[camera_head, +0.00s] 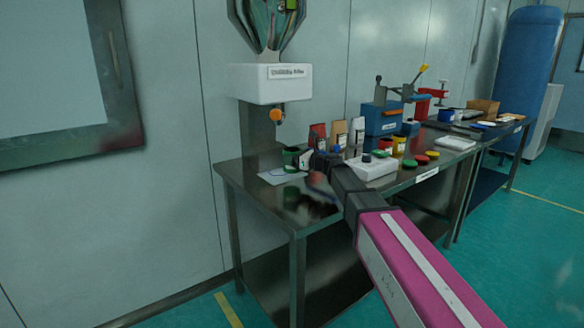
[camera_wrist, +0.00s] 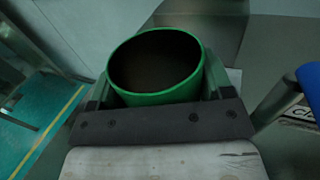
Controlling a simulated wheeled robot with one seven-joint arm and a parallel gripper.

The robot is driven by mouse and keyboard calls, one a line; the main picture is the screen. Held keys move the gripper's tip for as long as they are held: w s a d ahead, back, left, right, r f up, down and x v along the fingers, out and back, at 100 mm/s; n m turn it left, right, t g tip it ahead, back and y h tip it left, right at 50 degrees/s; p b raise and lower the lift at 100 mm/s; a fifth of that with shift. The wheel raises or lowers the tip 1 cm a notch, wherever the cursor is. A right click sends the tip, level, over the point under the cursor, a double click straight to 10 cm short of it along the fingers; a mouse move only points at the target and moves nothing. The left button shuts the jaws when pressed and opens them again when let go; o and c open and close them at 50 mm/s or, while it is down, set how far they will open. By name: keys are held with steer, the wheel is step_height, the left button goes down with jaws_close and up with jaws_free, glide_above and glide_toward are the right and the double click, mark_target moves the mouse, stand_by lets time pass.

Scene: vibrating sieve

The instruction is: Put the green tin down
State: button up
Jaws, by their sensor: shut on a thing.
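The green tin (camera_wrist: 155,98) fills the middle of the wrist view, open at the top, with a dark inside where I see no contents. My gripper (camera_wrist: 158,95) is shut on it, with a finger at each side. In the head view the tin (camera_head: 290,158) is small, at the back left of the steel table (camera_head: 240,178), close to a white sheet (camera_head: 283,175). My gripper (camera_head: 303,160) reaches it from the right. I cannot tell whether the tin's base touches the table or sheet.
Right of my gripper stand a white box device (camera_head: 370,168), upright pouches (camera_head: 338,133), and red and green lids (camera_head: 421,160). The table's front left is mostly bare.

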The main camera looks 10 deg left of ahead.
steer(key=shift+f, duration=2)
steer(key=shift+f, duration=0.15)
steer(key=o, duration=0.9)
steer(key=shift+o, duration=0.2)
steer(key=shift+s+d+r, duration=0.15)
steer(key=shift+d+r, duration=0.05)
steer(key=shift+d, duration=0.1)
steer(key=v, duration=1.1)
steer(key=shift+d, duration=0.15)
